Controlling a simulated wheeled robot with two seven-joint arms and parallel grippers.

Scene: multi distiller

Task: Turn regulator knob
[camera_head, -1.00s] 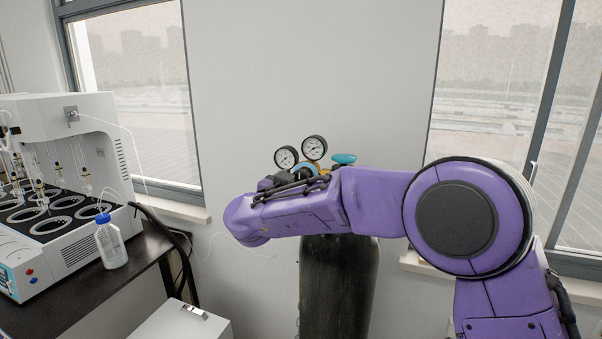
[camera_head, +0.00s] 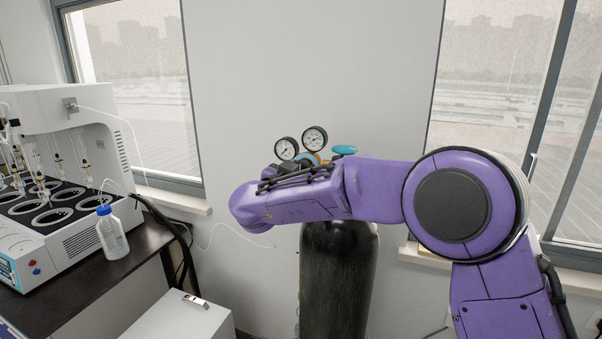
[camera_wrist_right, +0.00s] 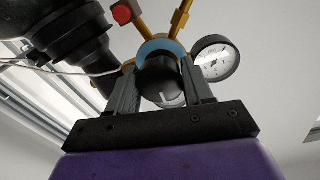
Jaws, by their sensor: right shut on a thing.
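The regulator sits on top of a dark gas cylinder (camera_head: 338,285) and carries two round gauges (camera_head: 286,148). One gauge also shows in the right wrist view (camera_wrist_right: 215,58). The regulator knob (camera_wrist_right: 164,88) is black, in front of a light blue ring (camera_wrist_right: 160,48). My right gripper (camera_wrist_right: 160,72) has its two fingers on either side of the knob and is shut on it. In the head view my purple right arm (camera_head: 375,190) covers the knob and most of the regulator. My left gripper is not in view.
A teal valve handle (camera_head: 344,150) stands beside the gauges. A white distiller (camera_head: 85,135) and a blue-capped bottle (camera_head: 112,238) stand on a dark bench at the left. A white cabinet (camera_head: 180,318) is low in front. The wall and windows are behind.

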